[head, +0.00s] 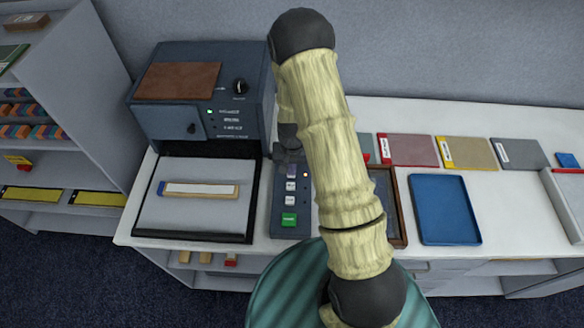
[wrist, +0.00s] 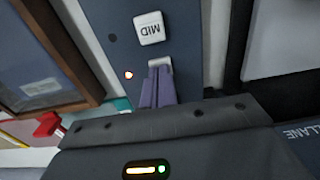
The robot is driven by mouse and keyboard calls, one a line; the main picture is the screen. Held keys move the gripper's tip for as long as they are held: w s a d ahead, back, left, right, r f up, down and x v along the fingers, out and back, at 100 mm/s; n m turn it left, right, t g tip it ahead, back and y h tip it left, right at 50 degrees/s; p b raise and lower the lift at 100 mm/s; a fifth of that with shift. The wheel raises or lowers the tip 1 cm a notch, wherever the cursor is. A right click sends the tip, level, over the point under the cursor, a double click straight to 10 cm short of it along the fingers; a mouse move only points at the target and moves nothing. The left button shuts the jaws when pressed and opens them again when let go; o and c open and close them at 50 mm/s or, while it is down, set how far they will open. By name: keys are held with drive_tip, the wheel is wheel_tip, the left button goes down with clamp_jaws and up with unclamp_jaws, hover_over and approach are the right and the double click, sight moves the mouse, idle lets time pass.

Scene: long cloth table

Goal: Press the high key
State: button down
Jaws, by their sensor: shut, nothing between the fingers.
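The dark blue key panel (head: 277,213) stands on the table in the head view, with white keys in a column and a green key (head: 289,219) at its near end. In the wrist view a white key marked MID (wrist: 150,28) is plain to see. Beyond it in the column, another pale key (wrist: 160,62) shows only an edge; its label is hidden by my fingers. My gripper (wrist: 159,73) is shut and empty, its purple fingertips at that key. I cannot tell whether they touch it. An orange light (wrist: 129,75) glows beside the key.
A dark machine (head: 165,127) with a brown pad on top stands left of the panel, with a tray bed (head: 215,222) before it. A wood-framed dark board (head: 398,221) and a blue tray (head: 445,210) lie to the right. Flat coloured folders (head: 408,151) lie behind.

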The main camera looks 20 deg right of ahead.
drive_tip(key=shift+s+f, duration=0.3)
drive_tip(key=shift+f, duration=0.3)
drive_tip(key=r+p, duration=0.2)
drive_tip(key=r, duration=0.1)
drive_tip(key=r+p, duration=0.1)
drive_tip(key=r, duration=0.1)
drive_tip(key=shift+w, duration=0.25)
drive_tip(key=shift+r+b, duration=0.25)
drive_tip(key=shift+b, duration=0.05)
wheel_tip(320, 180, up, 9)
drive_tip(key=b, duration=0.2)
drive_tip(key=shift+r, duration=0.1)
